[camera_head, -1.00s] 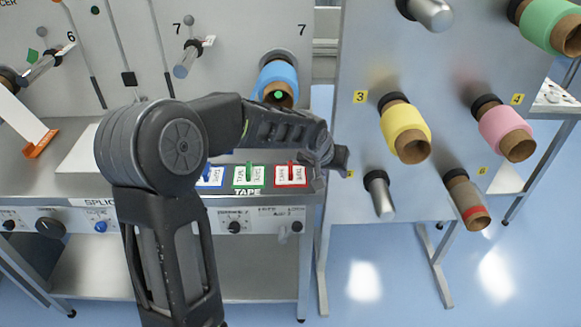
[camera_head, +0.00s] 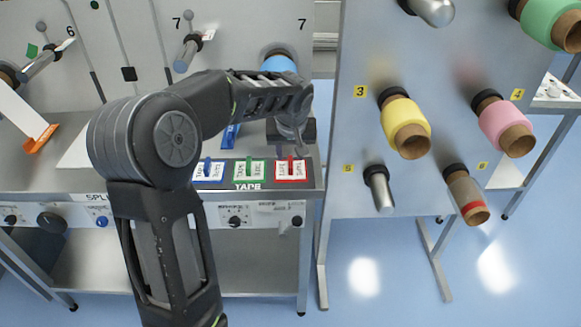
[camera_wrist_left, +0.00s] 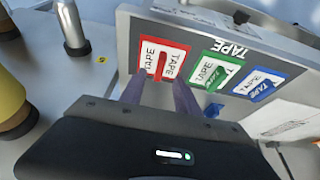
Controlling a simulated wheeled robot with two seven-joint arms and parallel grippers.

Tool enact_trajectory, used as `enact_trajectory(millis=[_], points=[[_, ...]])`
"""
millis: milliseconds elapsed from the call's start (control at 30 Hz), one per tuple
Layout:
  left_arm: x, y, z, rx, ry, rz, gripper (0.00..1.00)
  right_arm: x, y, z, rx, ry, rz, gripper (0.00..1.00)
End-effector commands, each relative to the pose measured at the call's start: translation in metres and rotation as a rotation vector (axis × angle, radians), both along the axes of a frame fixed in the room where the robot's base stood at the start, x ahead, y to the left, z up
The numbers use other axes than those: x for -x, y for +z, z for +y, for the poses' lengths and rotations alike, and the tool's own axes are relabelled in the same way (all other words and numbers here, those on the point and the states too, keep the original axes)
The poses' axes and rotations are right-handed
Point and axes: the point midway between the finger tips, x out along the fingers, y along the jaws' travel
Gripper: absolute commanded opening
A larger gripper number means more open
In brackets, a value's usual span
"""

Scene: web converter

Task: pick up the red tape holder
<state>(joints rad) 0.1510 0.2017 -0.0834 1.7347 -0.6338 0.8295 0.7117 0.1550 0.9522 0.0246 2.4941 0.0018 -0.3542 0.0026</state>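The red tape holder (camera_head: 292,170) lies at the right end of a row on the bench, with white TAPE labels and an upright red piece in its middle. It also shows in the left wrist view (camera_wrist_left: 165,58). Beside it are a green holder (camera_head: 249,173) and a blue holder (camera_head: 209,171). My left gripper (camera_head: 291,143) is just behind and above the red holder in the head view. In the left wrist view, its two fingers (camera_wrist_left: 158,84) are apart with nothing between them, pointing at the red holder. My right gripper is not in view.
A panel with yellow (camera_head: 404,122) and pink (camera_head: 505,127) rolls on pegs stands to the right. A bare metal peg (camera_head: 380,190) sticks out near the bench's right edge. A blue roll (camera_head: 278,63) is behind my arm. An orange-based piece (camera_head: 40,139) stands at left.

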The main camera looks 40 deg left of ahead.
Motion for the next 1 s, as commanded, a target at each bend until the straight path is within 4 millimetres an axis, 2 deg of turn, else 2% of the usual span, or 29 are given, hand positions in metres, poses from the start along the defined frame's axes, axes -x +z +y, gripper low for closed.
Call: enact_trajectory(millis=[300,533,700,1000], points=[[-0.001,-0.002,0.001,0.0,0.0,0.0,0.38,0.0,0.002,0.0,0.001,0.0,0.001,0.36],[-0.011,-0.027,0.009,0.001,0.001,0.004,0.38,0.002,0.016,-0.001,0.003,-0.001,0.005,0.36],[-0.017,-0.045,0.013,0.0,0.0,0.0,0.38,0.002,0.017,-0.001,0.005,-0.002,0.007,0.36],[-0.018,-0.048,0.013,0.0,0.0,-0.001,0.38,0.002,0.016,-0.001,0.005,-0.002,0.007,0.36]])
